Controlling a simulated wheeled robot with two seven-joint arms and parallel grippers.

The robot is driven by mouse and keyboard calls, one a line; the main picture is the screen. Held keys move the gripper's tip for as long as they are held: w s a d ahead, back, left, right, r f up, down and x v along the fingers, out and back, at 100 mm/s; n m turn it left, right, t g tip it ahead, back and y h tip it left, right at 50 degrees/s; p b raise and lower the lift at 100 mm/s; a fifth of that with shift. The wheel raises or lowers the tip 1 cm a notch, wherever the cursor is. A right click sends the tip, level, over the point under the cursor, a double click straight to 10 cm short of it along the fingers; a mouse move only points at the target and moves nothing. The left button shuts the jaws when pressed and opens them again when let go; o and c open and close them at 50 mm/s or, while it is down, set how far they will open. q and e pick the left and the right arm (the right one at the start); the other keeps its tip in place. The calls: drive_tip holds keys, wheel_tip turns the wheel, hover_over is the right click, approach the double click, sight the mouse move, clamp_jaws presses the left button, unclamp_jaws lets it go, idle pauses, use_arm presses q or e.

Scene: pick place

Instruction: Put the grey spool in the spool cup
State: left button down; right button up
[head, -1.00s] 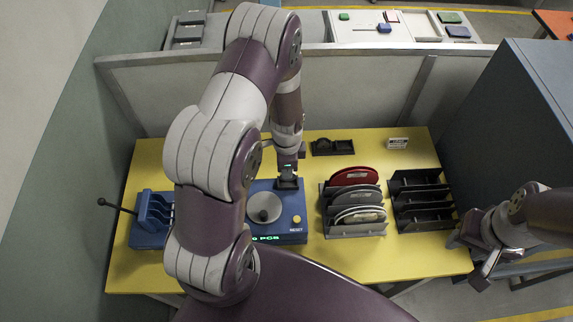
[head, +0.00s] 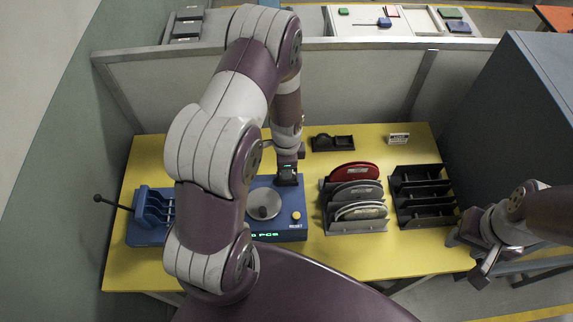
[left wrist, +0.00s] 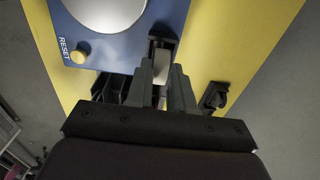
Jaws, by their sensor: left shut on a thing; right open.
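My left gripper (head: 287,172) points down at the back right corner of the blue counting device. In the left wrist view its fingers (left wrist: 164,85) are shut on a small light grey piece, the grey spool (left wrist: 162,68), mostly hidden between them. A small dark square holder, seemingly the spool cup (left wrist: 163,32), lies at the fingertips on that corner of the device. I cannot tell whether the spool is inside the cup or just above it. In the head view the gripper covers both. My right gripper (head: 477,254) is open and empty at the table's right edge.
The blue device (head: 280,235) has a round grey dish (head: 263,198) and a yellow RESET button (head: 296,215). A rack with red and grey discs (head: 355,198) and an empty black rack (head: 421,195) stand to its right. A black tray (head: 333,143) lies behind.

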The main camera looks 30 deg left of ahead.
use_arm(q)
drive_tip(key=shift+f, duration=0.3)
drive_tip(key=c, duration=0.6)
unclamp_jaws()
wheel_tip(320, 180, up, 8)
drive_tip(key=p, duration=0.7)
drive_tip(key=shift+r, duration=0.15)
